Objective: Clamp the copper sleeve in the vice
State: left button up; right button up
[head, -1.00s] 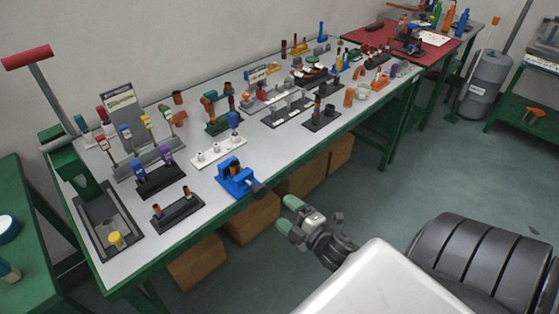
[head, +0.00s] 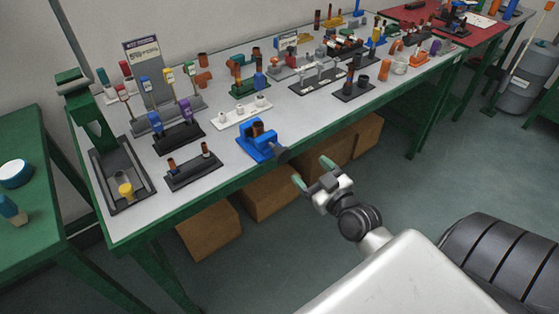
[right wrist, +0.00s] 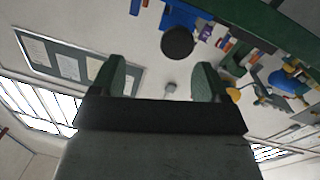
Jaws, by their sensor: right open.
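The blue vice (head: 256,146) stands at the front edge of the long workbench, its dark round handle end (head: 282,155) pointing out past the edge. A copper-brown sleeve (head: 258,129) stands upright at the vice's jaws; whether it is gripped tightly I cannot tell. My right gripper (head: 312,173) is open and empty, off the front edge, right of and below the handle in the head view. In the right wrist view, the open fingers (right wrist: 158,80) show with the dark handle end (right wrist: 178,42) and part of the blue vice (right wrist: 180,17) beyond them. My left gripper is not in view.
The workbench (head: 222,162) is crowded with racks and small parts. A dark two-post stand (head: 193,170) is left of the vice and a white holder (head: 241,113) behind it. Cardboard boxes (head: 272,190) sit beneath.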

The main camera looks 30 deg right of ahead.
aim_at(285, 156)
pick_arm(q)
jog(key=shift+p, duration=0.4)
pick_arm(e)
jog(key=shift+m+y, duration=0.8)
jog(key=w+a, duration=0.1)
jog(key=w, duration=0.6)
jog(key=w+a, duration=0.1)
jog(key=w, duration=0.2)
jog(key=shift+w+a+r, duration=0.2)
jog(key=shift+w+a, duration=0.1)
jog(key=shift+w, duration=0.05)
jog(key=shift+c, duration=0.2)
jog(key=c, duration=0.8)
jog(key=shift+c, duration=0.2)
